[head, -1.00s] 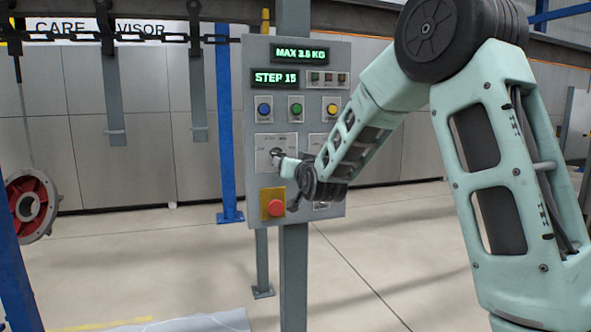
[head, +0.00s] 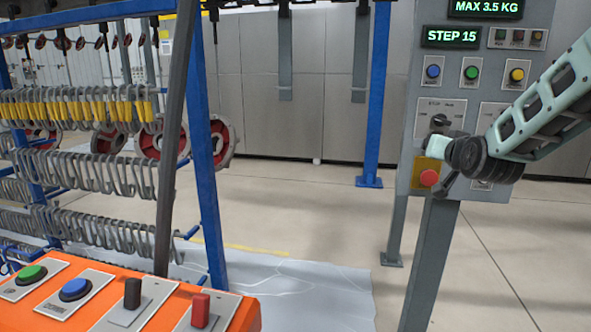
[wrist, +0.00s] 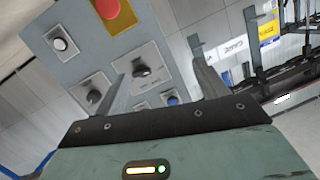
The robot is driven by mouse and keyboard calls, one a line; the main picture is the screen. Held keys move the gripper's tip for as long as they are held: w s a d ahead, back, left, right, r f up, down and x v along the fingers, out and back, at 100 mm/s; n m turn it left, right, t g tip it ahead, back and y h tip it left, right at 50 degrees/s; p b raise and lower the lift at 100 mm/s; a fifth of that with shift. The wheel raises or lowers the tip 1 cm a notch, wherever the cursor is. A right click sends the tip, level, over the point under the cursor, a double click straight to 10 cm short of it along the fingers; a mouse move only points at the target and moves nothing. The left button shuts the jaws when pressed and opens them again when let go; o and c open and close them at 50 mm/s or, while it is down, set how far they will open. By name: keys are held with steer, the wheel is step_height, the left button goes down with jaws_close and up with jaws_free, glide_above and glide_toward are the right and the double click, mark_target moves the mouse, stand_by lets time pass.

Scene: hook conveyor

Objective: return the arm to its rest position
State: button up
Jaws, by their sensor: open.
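My gripper (wrist: 163,52) is open, with nothing between its two fingers in the wrist view. The grey control panel (wrist: 75,35) fills the upper left of that view, behind the fingers. A dark selector knob (wrist: 145,72) shows between the fingers, with no visible contact. In the head view my gripper (head: 437,144) is in front of the panel (head: 420,95), just below the selector knob (head: 439,120). Its fingertips cannot be made out there. My forearm reaches in from the right edge.
The red emergency button (head: 429,178) sits just below my gripper. An orange button console (head: 245,308) is at the lower left. A rack of grey hooks (head: 95,172) and a blue post (head: 205,185) stand left. Open floor (head: 300,210) lies between rack and panel.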

steer(key=s+a+f+n+g+y, duration=0.3)
steer(key=s+a+f+g, duration=0.15)
steer(key=s+a, duration=0.6)
steer(key=s+a+f+n+g+y, duration=0.2)
steer(key=s+a+f+n+g, duration=0.3)
steer(key=s+a, duration=0.5)
steer(key=s+a+f+n+g+h, duration=0.1)
steer(key=s+f+n+g, duration=0.1)
steer(key=s, duration=0.8)
steer(key=s+f+n+g+h, duration=0.1)
steer(key=s+f+g, duration=0.2)
steer(key=s, duration=0.8)
steer(key=shift+s+a+f+n+g+p, duration=0.15)
steer(key=shift+s+a+n+g+p, duration=0.15)
steer(key=shift+a+n+g+p, duration=0.2)
steer(key=shift+d, duration=0.1)
